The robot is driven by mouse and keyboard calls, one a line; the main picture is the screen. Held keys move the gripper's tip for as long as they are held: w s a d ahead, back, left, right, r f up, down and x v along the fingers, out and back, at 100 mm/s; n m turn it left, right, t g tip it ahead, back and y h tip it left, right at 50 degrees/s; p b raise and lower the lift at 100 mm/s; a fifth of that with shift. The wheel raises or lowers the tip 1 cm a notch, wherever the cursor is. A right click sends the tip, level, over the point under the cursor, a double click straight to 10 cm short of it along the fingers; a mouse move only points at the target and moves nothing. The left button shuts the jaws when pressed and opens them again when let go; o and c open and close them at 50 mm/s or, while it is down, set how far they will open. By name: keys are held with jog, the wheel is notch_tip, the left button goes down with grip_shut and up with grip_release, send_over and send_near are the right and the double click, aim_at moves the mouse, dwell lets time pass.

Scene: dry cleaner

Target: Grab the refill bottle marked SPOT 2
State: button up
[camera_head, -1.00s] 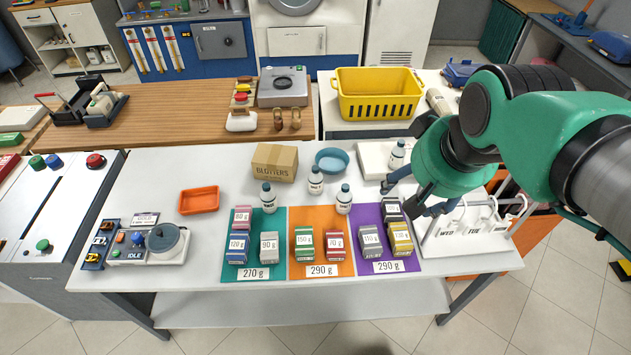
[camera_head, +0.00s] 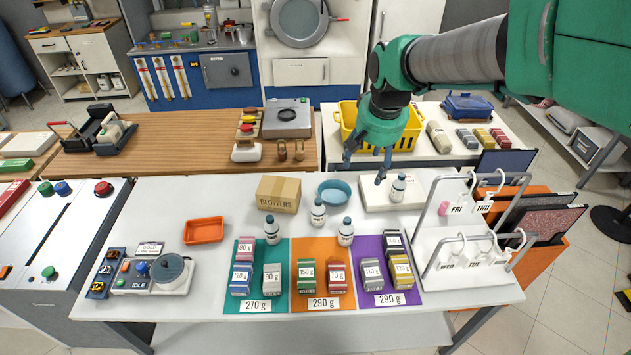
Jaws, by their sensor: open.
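Several white refill bottles with dark caps stand upright on the white table: one behind the teal mat (camera_head: 272,231), one behind the orange mat (camera_head: 318,213), one at the orange mat's back right corner (camera_head: 346,232), and one on the white pad at the back right (camera_head: 398,188). Their labels are too small to read, so I cannot tell which is SPOT 2. My gripper (camera_head: 365,170) is open and empty, pointing down at the table's back edge, just left of the bottle on the pad in the picture.
A cardboard box (camera_head: 278,194) and a blue bowl (camera_head: 333,191) stand behind the bottles. Small weight-marked boxes sit on the teal, orange and purple (camera_head: 408,298) mats. A white rack (camera_head: 462,240) with hooks stands at right. A yellow basket (camera_head: 348,117) is behind my gripper.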

jog(key=w+a+f+p, duration=0.25)
jog(key=w+f, duration=0.35)
jog(key=w, duration=0.3)
jog(key=m+g+p, duration=0.1)
jog(key=g+p, duration=0.2)
send_over(318, 200)
notch_tip(318, 200, down, 24)
jog(key=shift+w+r, duration=0.1)
jog(key=shift+w, duration=0.05)
jog(key=shift+f, duration=4.35)
jog(key=shift+f, duration=0.1)
jog(key=shift+f, duration=2.5)
